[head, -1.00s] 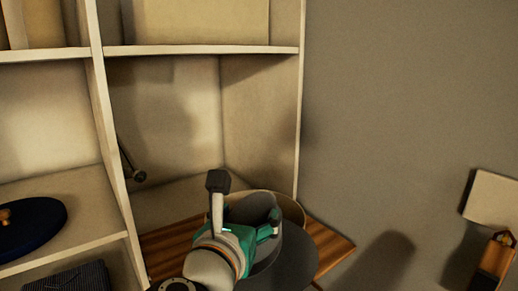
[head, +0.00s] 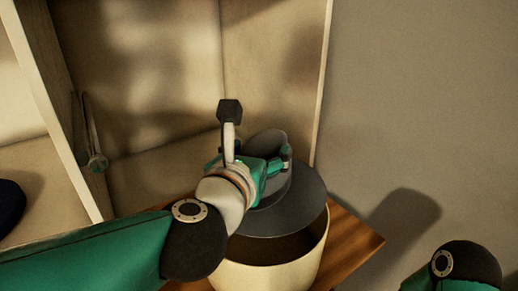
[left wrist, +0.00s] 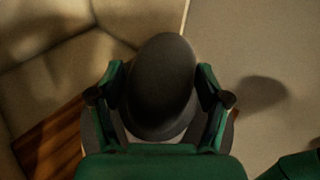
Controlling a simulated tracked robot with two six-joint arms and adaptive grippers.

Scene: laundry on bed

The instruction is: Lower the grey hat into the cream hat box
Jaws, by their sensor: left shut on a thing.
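The grey hat (head: 302,203) has its crown up and its brim tilted in the head view. My left gripper (head: 276,170) is shut on its crown, and the dark crown (left wrist: 163,85) also shows between the two fingers in the left wrist view. The cream hat box (head: 268,277) stands open below the hat. The brim hangs over the rear part of its mouth, and the dark inside shows in front of the brim. I cannot tell whether the brim touches the box's rim. My right gripper is out of view.
The box stands on a striped wooden shelf (head: 352,246) whose corner juts out to the right. Cream shelving panels (head: 150,80) rise behind and at the left. A plain wall (head: 430,110) is at the right. My right arm shows at the bottom right.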

